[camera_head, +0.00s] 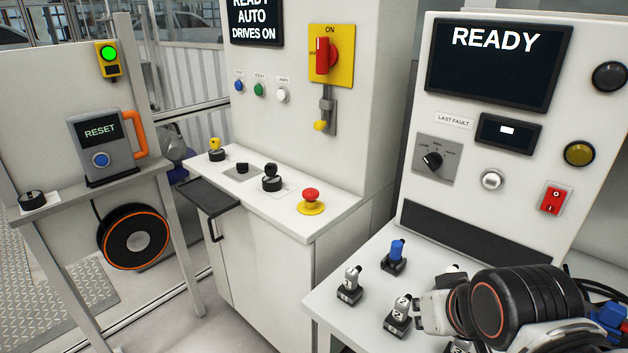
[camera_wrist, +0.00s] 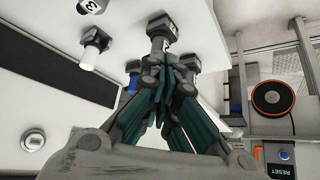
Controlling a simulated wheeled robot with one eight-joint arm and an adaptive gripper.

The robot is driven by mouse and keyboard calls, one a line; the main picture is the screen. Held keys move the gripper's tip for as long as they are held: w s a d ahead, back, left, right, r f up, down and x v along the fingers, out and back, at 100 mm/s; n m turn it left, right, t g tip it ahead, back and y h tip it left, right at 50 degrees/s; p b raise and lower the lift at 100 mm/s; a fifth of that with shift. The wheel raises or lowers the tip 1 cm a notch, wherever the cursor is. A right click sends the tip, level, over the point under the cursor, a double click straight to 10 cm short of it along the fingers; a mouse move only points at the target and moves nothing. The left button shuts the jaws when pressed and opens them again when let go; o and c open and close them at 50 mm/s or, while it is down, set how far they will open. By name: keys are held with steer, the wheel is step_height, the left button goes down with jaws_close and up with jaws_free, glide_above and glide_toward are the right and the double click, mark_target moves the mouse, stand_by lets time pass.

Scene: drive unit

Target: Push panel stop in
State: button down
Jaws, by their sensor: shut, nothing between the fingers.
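A red mushroom stop button (camera_head: 311,196) on a yellow round base sits near the front right corner of the middle console's white top (camera_head: 330,216). Whether it is in or out, I cannot tell. My gripper (camera_wrist: 164,75) is shut and empty in the wrist view, its dark green pads together in front of several grey and black lever switches. In the head view my arm is at the lower right, over the right console, well apart from the red button; the fingertips are not clear there. The red button does not show in the wrist view.
The right console top (camera_head: 330,290) carries upright switches, including a blue-topped one (camera_head: 396,254) and a white-topped one (camera_head: 350,284), close to my arm. A black joystick (camera_head: 272,177) stands left of the red button. A red rotary handle (camera_head: 325,55) is on the cabinet above.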

steer(key=w+a+r+n+y+p, duration=0.2)
steer(key=w+a+r+p, duration=0.15)
steer(key=w+r, duration=0.45)
steer(key=w+a+r+n+y+p, duration=0.15)
steer(key=w+r+p, duration=0.25)
steer(key=w, duration=0.8)
steer(key=w+a+n+y+p, duration=0.1)
steer(key=w+a+n+p, duration=0.1)
steer(key=w, duration=0.8)
steer(key=w+a+f+n+y+p, duration=0.1)
steer(key=w+a+n+y+p, duration=0.1)
steer(key=w, duration=0.9)
steer(key=a+n+p, duration=0.1)
steer(key=a+p, duration=0.1)
steer(key=p, duration=0.1)
steer(key=shift+w+f+g, duration=0.25)
steer(key=shift+g, duration=0.15)
steer(key=shift+a+n, duration=0.15)
steer(key=shift+n, duration=0.1)
steer(key=b, duration=0.2)
glide_above(313, 192)
step_height(313, 192, down, 7)
steer(key=shift+s+r, duration=0.1)
steer(key=shift+w+f+b, duration=0.2)
steer(key=shift+f+b, duration=0.1)
steer(key=shift+f, duration=1.85)
